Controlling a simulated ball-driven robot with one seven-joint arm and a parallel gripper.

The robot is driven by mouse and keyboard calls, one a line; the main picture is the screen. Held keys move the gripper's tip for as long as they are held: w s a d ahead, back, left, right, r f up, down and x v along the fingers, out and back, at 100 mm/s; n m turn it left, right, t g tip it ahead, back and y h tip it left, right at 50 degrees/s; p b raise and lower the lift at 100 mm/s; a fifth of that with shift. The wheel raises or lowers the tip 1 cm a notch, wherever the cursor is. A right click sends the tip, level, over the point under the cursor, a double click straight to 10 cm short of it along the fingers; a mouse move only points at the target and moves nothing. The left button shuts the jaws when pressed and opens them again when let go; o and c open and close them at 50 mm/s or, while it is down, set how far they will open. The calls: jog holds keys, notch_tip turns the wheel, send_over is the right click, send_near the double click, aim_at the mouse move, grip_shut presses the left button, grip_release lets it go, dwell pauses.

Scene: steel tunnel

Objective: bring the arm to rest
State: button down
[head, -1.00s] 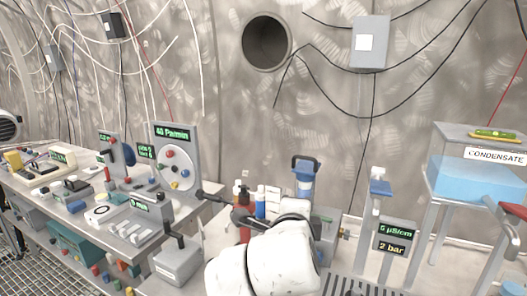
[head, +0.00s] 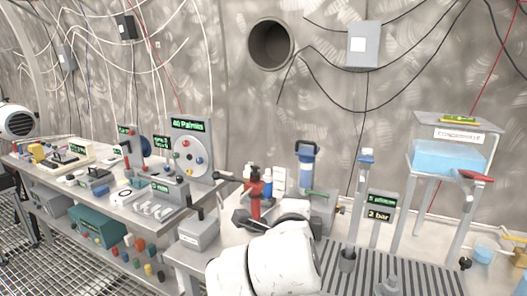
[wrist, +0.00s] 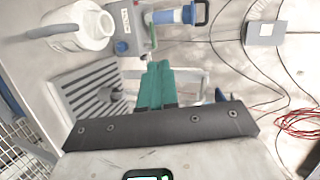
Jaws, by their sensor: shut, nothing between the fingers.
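My gripper (wrist: 157,85) shows in the wrist view as two teal fingers, side by side and shut with nothing between them. It hangs in front of the bench with the slatted drain; I cannot tell its height above the bench. My white arm (head: 265,262) rises at the bottom middle of the head view, bent, and hides part of the bench. My gripper cannot be made out in the head view.
A condensate tank (head: 447,158) stands at right beside the slatted drain (head: 425,280). An instrument bench (head: 130,203) is at left. Cables hang on the wall.

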jog(key=s+d+f+n+g, duration=0.3)
jog(key=s+d+f+n, duration=0.35)
jog(key=d+f, duration=0.3)
jog(key=s+d+f+n+g, duration=0.2)
jog(key=s+d+f+n, duration=0.3)
jog(key=s+d+f, duration=0.45)
jog(key=s+f+n+g+y, duration=0.35)
jog(key=s+f+n, duration=0.65)
jog(key=s, duration=0.5)
jog(key=s+d+f+m+g+b, duration=0.1)
jog(key=s+f+g+b, duration=0.1)
jog(key=s+f+b, duration=0.5)
jog(key=s+d+f+m+g+b, duration=0.1)
jog(key=s+f+g+b, duration=0.25)
jog(key=f, duration=0.75)
notch_tip(320, 180, up, 15)
jog(key=p, duration=1.4)
jog(key=shift+a+f+t+h, duration=0.15)
jog(key=shift+t+h, duration=0.25)
jog(key=shift+h, duration=0.05)
